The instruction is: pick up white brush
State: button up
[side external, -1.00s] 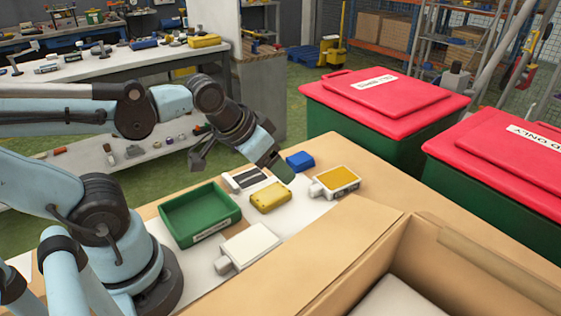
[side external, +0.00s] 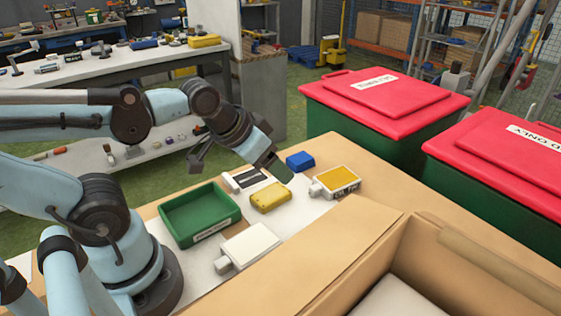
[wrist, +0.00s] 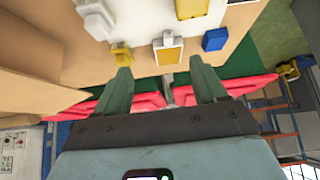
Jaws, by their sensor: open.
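A white brush-like block with a short handle (side external: 252,243) lies flat on the white mat at the front, beside the green tray; a white piece in the upper left of the wrist view (wrist: 95,18) looks like it. My gripper (side external: 278,168) is above the far part of the table, near the yellow block and the blue block, well away from the white piece. In the wrist view my gripper (wrist: 162,82) has its two green fingers wide apart with nothing between them.
A green tray (side external: 222,232), yellow block (side external: 270,198), blue block (side external: 300,160), yellow-topped white piece (side external: 337,180) and dark-striped piece (side external: 245,180) lie on the table. An open cardboard box (side external: 375,230) stands in front. Red-lidded bins (side external: 385,92) stand beyond the edge.

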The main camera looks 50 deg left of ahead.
jog(key=shift+d, duration=0.1)
jog(key=g, duration=0.7)
send_over(317, 227)
jog(key=f, duration=0.1)
jog(key=shift+w+d+f, duration=0.15)
jog(key=shift+d+f, duration=0.1)
jog(key=shift+f, duration=0.05)
notch_tip(317, 227, down, 6)
jog(key=shift+f, duration=0.2)
jog(key=shift+a+f, duration=0.15)
jog(key=shift+f, duration=1.3)
jog(key=shift+a+f, duration=0.1)
jog(key=shift+f, duration=1.3)
jog(key=c, duration=1.2)
jog(key=shift+c, duration=0.2)
